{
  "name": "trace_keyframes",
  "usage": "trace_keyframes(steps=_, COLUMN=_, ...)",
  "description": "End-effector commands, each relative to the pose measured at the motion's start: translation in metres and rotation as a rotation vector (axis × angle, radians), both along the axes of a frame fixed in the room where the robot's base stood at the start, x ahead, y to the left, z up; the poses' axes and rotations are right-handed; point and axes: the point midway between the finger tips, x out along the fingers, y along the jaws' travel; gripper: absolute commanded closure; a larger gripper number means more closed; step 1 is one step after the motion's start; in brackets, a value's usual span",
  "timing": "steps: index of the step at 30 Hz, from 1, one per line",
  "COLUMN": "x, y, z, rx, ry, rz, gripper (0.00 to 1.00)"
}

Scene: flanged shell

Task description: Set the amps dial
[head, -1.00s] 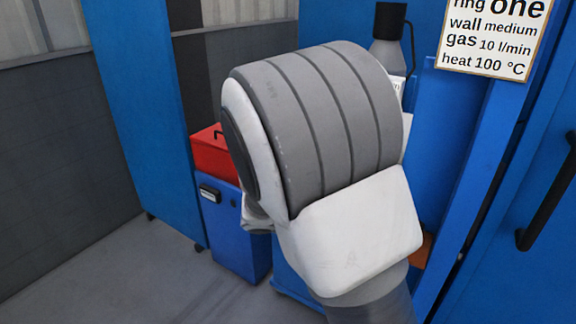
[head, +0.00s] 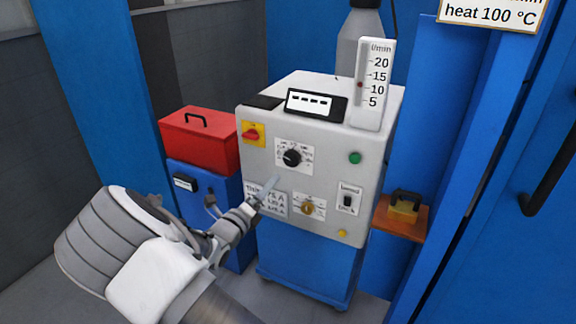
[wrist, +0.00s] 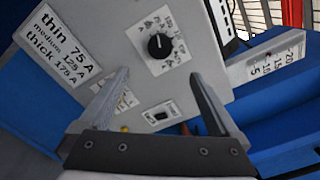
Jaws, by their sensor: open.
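The amps dial, a round black knob (head: 291,157) on a white scale plate, is on the grey front of the welding machine (head: 333,143). In the wrist view the dial (wrist: 160,46) is ahead of the fingers, slightly above the gap between them. Its exact setting is too small to read. My gripper (head: 268,190) is open and empty, below and left of the dial, apart from it. In the wrist view my gripper (wrist: 160,76) has both fingers spread. A label (wrist: 60,45) reads thin 75 A, medium 125 A, thick 175 A; my gripper partly covers it in the head view.
Around the dial are a red switch (head: 252,133), a green button (head: 354,158), a brass-coloured knob (head: 308,208) and a rocker switch (head: 348,200). A flow gauge (head: 372,85) stands on top. A red toolbox (head: 199,142) is at left. A sign (head: 490,12) shows heat 100 °C.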

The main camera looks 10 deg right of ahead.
Motion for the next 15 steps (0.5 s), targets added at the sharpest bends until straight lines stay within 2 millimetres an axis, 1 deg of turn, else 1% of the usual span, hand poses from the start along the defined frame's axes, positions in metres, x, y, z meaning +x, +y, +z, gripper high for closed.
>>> trace_keyframes(steps=1, x=0.009, y=-0.009, z=-0.002, rx=0.002, ry=-0.001, rz=-0.005, gripper=0.03)
trace_keyframes(steps=3, x=0.022, y=-0.018, z=-0.002, rx=0.002, ry=-0.001, rz=-0.005, gripper=0.03)
trace_keyframes(steps=12, x=0.075, y=-0.057, z=-0.002, rx=0.002, ry=-0.002, rz=-0.005, gripper=0.03)
trace_keyframes(steps=15, x=0.089, y=-0.067, z=-0.002, rx=0.002, ry=-0.002, rz=-0.004, gripper=0.03)
